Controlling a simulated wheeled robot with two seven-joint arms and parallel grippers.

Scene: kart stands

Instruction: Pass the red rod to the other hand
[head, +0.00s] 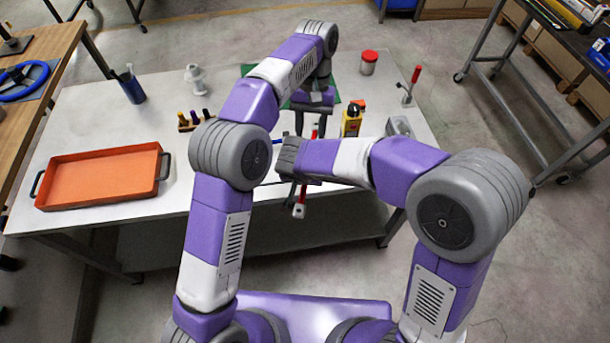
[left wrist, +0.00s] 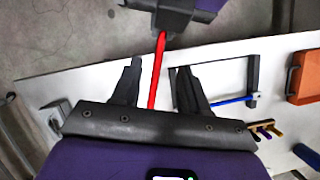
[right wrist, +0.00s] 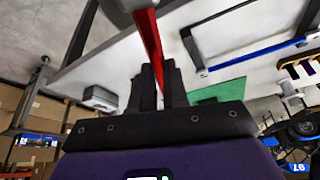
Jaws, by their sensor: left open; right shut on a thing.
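The red rod (head: 299,198) is held in front of my body, above the table's near edge, with a pale block-like end at the bottom. My right gripper (right wrist: 158,68) is shut on the rod, which runs from between its fingers toward the top of the right wrist view (right wrist: 148,38). My left gripper (left wrist: 156,66) is open. In the left wrist view the rod (left wrist: 157,72) passes between its spread fingers, with a gap on each side. In the head view my arms hide the rod's middle and most of both grippers' fingers.
A green mat lies behind my left arm.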

